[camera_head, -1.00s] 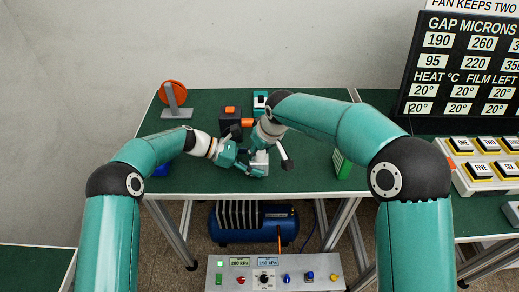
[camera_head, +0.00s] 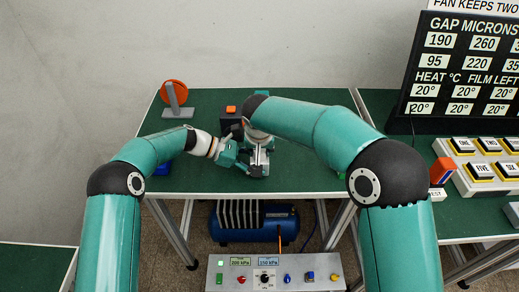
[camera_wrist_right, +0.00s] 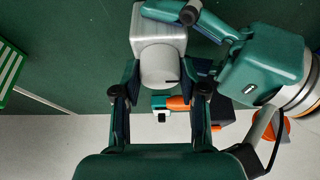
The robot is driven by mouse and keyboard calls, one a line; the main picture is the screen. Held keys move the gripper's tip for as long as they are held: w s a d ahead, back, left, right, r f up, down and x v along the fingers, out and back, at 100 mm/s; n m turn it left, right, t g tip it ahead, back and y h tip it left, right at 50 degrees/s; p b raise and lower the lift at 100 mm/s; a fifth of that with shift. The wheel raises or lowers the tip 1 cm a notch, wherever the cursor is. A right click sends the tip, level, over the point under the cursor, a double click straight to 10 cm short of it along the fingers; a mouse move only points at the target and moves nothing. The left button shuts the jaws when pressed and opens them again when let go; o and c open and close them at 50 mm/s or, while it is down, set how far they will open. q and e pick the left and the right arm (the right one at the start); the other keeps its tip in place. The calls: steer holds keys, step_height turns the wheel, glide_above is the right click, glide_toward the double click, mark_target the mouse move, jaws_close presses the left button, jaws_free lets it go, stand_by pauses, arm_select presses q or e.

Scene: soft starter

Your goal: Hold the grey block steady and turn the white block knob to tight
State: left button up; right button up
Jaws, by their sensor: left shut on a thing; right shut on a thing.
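The grey block (camera_head: 258,170) stands near the front of the green table, mostly hidden by my grippers in the head view. In the right wrist view the grey block (camera_wrist_right: 158,32) carries a round white knob (camera_wrist_right: 160,70) on it. My left gripper (camera_head: 241,160) is shut on the grey block from its left side. My right gripper (camera_head: 258,158) comes down over the block. In the right wrist view its fingers (camera_wrist_right: 160,82) stand on both sides of the white knob and are shut on it. A tight mark cannot be read.
Behind the grippers a dark box with an orange top (camera_head: 231,111) stands on the table. An orange disc on a grey stand (camera_head: 174,95) is at the back left. A button panel (camera_head: 490,165) lies on the right table.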

stand_by(0.3)
steer(key=o, duration=1.2)
steer(key=shift+c, duration=0.2)
steer(key=v, duration=1.1)
steer(key=shift+s+r, duration=0.2)
steer(key=shift+r, duration=0.15)
steer(key=shift+a, duration=0.1)
arm_select(q)
steer(key=o, duration=0.9)
steer(key=shift+o, duration=0.2)
